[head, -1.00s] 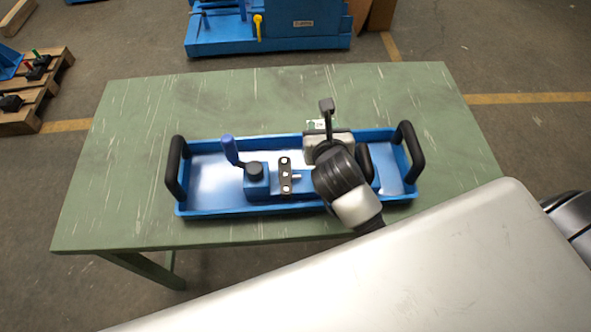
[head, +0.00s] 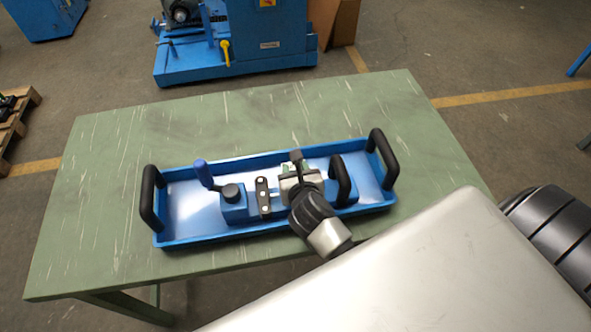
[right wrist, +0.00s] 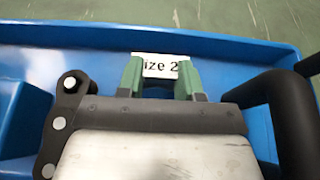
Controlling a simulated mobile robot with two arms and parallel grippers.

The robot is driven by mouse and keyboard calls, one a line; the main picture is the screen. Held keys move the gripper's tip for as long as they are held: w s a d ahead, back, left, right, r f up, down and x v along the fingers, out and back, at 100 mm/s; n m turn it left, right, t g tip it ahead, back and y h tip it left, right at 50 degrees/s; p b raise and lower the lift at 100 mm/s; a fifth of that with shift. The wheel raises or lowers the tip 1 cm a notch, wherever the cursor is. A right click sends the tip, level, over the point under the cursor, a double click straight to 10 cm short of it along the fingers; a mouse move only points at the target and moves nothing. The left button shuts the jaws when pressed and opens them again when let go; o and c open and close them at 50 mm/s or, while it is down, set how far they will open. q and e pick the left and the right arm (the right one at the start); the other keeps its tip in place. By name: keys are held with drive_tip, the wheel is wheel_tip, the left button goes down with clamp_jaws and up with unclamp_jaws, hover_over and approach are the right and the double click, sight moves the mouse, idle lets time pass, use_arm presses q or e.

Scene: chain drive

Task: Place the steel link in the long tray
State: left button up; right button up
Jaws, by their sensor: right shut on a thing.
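The long blue tray (head: 200,240) lies on the green table, with a black handle at each end. My right gripper (head: 293,170) is down inside it, right of the middle. In the right wrist view its green fingertips (right wrist: 160,80) are shut near the tray's far wall, by a white label reading "ize 2" (right wrist: 158,66). Only a small dark piece (right wrist: 158,92) shows between them, which I take for the steel link; the rest is hidden by the hand. My left gripper is out of view.
In the tray, left of my gripper, stand a blue block (head: 235,208) with a blue-handled crank and a dark plate with silver pins (head: 263,197). A black arched handle (head: 340,180) is close on the right. The table's left part is clear.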

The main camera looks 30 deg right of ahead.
drive_tip(key=shift+f, duration=0.2)
drive_tip(key=o, duration=1)
drive_tip(key=shift+r, duration=0.1)
drive_tip(key=shift+r, duration=0.2)
drive_tip(key=b+v, duration=0.1)
drive_tip(key=v, duration=1.1)
drive_tip(key=shift+f, duration=0.1)
